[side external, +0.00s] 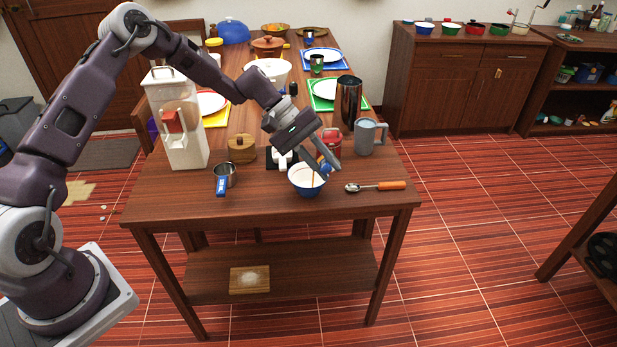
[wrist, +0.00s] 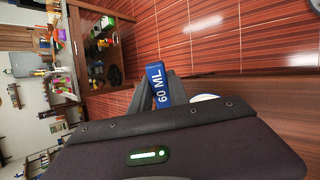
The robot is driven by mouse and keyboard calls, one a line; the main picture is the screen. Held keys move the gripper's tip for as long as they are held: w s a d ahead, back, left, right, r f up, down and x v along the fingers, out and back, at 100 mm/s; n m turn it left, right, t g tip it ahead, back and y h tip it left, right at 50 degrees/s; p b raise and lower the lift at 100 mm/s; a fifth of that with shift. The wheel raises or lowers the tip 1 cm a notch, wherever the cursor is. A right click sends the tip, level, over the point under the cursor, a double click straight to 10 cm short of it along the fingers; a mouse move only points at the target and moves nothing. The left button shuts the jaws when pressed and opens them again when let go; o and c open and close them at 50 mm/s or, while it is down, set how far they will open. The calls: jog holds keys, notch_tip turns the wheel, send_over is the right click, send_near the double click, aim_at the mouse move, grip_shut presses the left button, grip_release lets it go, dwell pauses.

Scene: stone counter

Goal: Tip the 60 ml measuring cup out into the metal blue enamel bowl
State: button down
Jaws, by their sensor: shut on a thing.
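The blue enamel bowl (side external: 307,188) with a white inside stands near the front edge of the wooden table. My gripper (side external: 327,165) is just above the bowl's right side, shut on the 60 ml measuring cup (side external: 325,169). Its blue handle, marked "60 ML" (wrist: 158,85), sits between my fingers in the wrist view. The handle looks tilted over the bowl. The cup's own hollow is mostly hidden. A thin orange-brown streak shows over the white inside of the bowl; I cannot tell whether it is still falling. A pale piece of the bowl's rim (wrist: 205,97) shows in the wrist view.
Another metal measuring cup (side external: 228,173) with a blue handle stands to the left. A spoon with an orange handle (side external: 390,185) lies right of the bowl. A red can (side external: 332,143), grey mug (side external: 369,138), wooden pot (side external: 241,149) and white dispenser (side external: 180,140) stand behind. The front-left tabletop is clear.

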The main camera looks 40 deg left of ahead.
aim_at(324, 163)
jog(key=shift+a+r, duration=0.1)
jog(key=shift+a, duration=0.05)
jog(key=shift+a+f+t+h+p, duration=0.3)
jog(key=shift+f+h+p, duration=0.15)
jog(key=shift+h, duration=0.55)
dwell(0.5)
jog(key=shift+s+a+r+t+h+p, duration=0.15)
jog(key=shift+a+r+t+h+p, duration=0.15)
jog(key=shift+h, duration=0.5)
jog(key=shift+s+a+r+t+h+p, duration=0.15)
jog(key=shift+a+h, duration=0.25)
jog(key=shift+h, duration=0.4)
dwell(1.1)
jog(key=shift+s+a+f+t+h, duration=0.25)
jog(key=shift+a+f+h, duration=0.35)
jog(key=shift+a+h, duration=0.3)
dwell(0.5)
jog(key=shift+a+h, duration=0.45)
jog(key=shift+h, duration=0.35)
dwell(0.5)
jog(key=shift+s+a+r+t+h, duration=0.15)
jog(key=shift+a+r+t+h, duration=0.1)
jog(key=shift+r+t+h, duration=0.25)
dwell(0.5)
